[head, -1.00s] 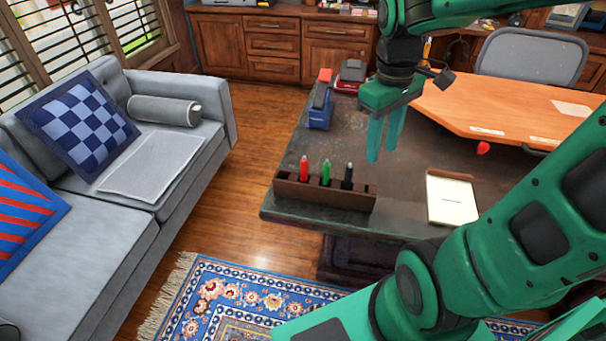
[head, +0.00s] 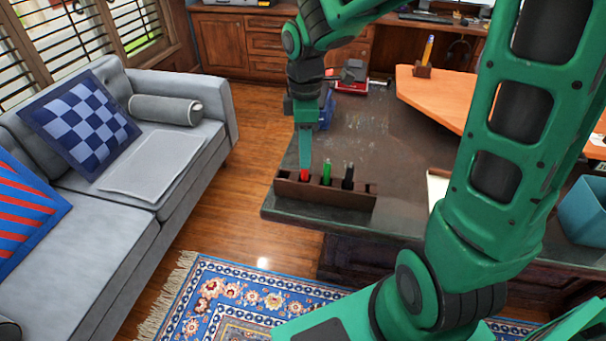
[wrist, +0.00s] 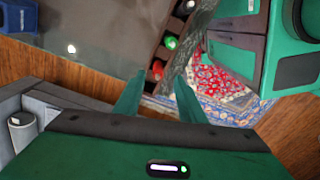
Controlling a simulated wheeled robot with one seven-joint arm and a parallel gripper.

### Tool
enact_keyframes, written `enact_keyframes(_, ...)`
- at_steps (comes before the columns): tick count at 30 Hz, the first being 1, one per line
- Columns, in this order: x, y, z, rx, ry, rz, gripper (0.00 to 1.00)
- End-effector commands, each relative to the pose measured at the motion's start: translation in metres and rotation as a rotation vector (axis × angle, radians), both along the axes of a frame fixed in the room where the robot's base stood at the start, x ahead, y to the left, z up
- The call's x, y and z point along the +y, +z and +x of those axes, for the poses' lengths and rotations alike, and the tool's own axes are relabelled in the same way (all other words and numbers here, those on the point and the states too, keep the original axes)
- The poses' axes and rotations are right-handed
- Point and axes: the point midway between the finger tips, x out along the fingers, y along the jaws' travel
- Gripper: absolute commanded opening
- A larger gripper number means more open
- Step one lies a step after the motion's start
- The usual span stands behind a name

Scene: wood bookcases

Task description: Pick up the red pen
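The red pen (head: 304,175) stands in the leftmost filled slot of a dark brown pen holder (head: 325,196) at the desk's front left edge. Its upper part is covered by my gripper (head: 305,164) in the head view. My gripper points down over the pen. In the wrist view my gripper (wrist: 159,76) has its two fingers apart, with the red pen (wrist: 157,70) showing between the tips. Whether a finger touches the pen cannot be told. A green pen (head: 327,173) and a black pen (head: 348,176) stand upright to the right.
The dark desk (head: 375,145) is mostly clear behind the holder. A blue object (head: 327,112) stands behind my gripper, partly hidden. A notepad (head: 436,188) is partly covered by my arm. A teal bin (head: 583,205) is at the right. A grey sofa (head: 185,150) is left of the desk.

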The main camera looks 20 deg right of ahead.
Motion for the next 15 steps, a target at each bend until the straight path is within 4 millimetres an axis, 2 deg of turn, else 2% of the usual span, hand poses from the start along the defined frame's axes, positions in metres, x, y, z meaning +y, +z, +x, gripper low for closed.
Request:
enact_keyframes(9, -0.003, -0.041, 0.004, 0.004, -0.002, 0.000, 0.37)
enact_keyframes(15, -0.003, -0.049, 0.004, 0.001, -0.002, -0.001, 0.37)
